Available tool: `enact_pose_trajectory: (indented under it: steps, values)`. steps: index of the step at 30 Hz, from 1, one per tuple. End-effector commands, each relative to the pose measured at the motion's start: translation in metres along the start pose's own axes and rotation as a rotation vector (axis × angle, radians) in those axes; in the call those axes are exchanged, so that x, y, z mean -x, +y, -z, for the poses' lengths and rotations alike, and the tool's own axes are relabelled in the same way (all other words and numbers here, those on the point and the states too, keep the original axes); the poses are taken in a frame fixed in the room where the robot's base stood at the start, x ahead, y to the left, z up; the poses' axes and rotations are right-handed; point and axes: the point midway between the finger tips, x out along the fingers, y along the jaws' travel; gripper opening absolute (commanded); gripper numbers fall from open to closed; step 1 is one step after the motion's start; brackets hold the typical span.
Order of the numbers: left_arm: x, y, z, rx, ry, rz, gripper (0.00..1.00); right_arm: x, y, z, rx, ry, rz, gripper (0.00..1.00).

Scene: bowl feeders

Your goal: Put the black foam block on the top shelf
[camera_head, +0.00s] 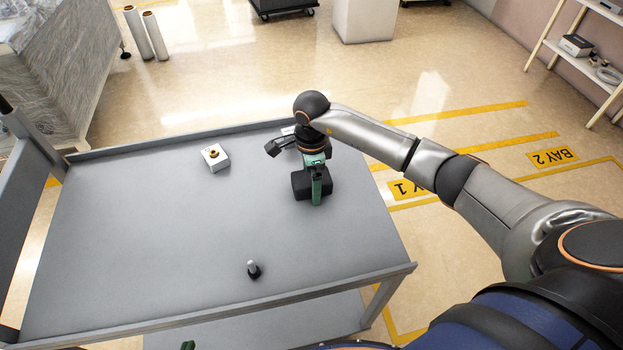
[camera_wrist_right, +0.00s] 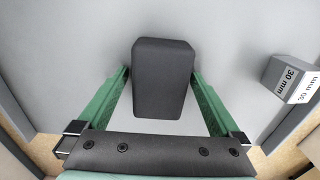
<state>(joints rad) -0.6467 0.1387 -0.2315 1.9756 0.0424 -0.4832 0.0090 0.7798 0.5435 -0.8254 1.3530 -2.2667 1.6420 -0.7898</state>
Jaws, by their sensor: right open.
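The black foam block (camera_head: 300,187) rests on the grey upper surface of a cart (camera_head: 150,230), right of its middle. It also shows in the right wrist view (camera_wrist_right: 164,75), between the two green fingers, with its far end just beyond the fingertips. My right gripper (camera_head: 317,180) is over the block, open, with one finger on each side; it hides part of the block in the head view. A green tip at the bottom edge of the head view looks like part of my left gripper (camera_head: 187,345); its jaws are out of frame.
A white block with a brass-coloured fitting (camera_head: 215,158) and a small black and grey part (camera_head: 253,270) stand on the cart. A grey block marked 30 mm (camera_wrist_right: 290,78) is near the foam block. The cart has a lower shelf (camera_head: 300,322). A white rack (camera_head: 560,55) stands far right.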

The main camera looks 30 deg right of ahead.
Motion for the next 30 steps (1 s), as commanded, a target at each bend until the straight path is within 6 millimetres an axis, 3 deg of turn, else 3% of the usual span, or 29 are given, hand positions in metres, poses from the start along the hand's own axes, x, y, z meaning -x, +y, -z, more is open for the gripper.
enact_pose_trajectory:
  steps: [5, 15, 21, 30]
  values:
    - [0.002, -0.001, 0.003, 0.000, 0.003, 0.002, 0.00, 0.011, -0.001, 0.000, 0.000, -0.001, 0.004, 1.00]
    - [0.003, -0.004, 0.003, 0.000, 0.002, 0.010, 0.00, 0.082, -0.001, 0.000, 0.001, 0.000, 0.005, 1.00]
    - [0.003, -0.004, 0.001, 0.001, -0.001, 0.011, 0.00, 0.112, -0.001, 0.000, 0.000, 0.000, 0.002, 1.00]
    - [0.003, -0.004, 0.001, 0.001, -0.001, 0.010, 0.00, 0.123, 0.000, 0.000, 0.000, 0.000, -0.001, 1.00]
